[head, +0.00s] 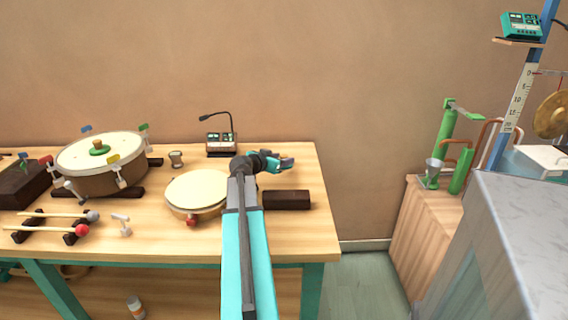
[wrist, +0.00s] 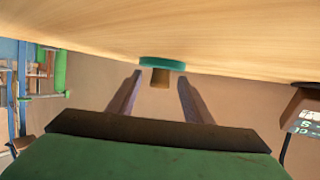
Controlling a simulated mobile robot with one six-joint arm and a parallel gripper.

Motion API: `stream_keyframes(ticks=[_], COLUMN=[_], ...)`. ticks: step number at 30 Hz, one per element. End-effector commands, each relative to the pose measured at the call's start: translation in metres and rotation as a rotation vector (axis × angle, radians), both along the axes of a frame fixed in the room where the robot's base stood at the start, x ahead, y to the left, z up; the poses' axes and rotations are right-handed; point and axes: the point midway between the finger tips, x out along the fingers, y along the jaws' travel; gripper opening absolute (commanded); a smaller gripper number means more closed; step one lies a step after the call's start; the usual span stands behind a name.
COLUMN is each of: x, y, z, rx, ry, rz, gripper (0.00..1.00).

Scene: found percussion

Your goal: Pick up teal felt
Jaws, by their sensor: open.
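The teal felt shows in the wrist view as a flat round teal disc (wrist: 162,63) with a short brown wooden stub on it. It rests against the pale wooden table surface, which fills the top of that view. My gripper (wrist: 160,79) is open, with one finger to each side of the line to the felt. The felt appears just beyond the fingertips, and nothing is held. In the head view my gripper (head: 287,162) reaches over the right back part of the table. I cannot pick out the felt there; my gripper may hide it.
A round drum (head: 195,188) lies left of my arm, and a dark block (head: 287,200) lies in front of my gripper. A device with a gooseneck (head: 221,142) stands at the back; it also shows in the wrist view (wrist: 306,112). A larger drum (head: 100,165) stands farther left.

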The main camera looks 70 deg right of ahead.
Motion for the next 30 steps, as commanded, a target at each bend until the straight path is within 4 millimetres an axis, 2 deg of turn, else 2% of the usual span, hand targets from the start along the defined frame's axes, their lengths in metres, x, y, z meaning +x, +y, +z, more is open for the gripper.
stream_keyframes(ticks=[3,9,11,23,30], x=[0.0,0.0,0.0,0.0,0.0], y=[0.0,0.0,0.0,0.0,0.0], z=[0.0,0.0,0.0,0.001,0.013], rx=[0.0,0.0,0.0,0.0,0.0], ry=[0.0,0.0,0.0,0.0,-0.001], rz=[0.0,-0.001,-0.001,-0.001,-0.002], gripper=[0.44,0.1,0.02,0.02,0.02])
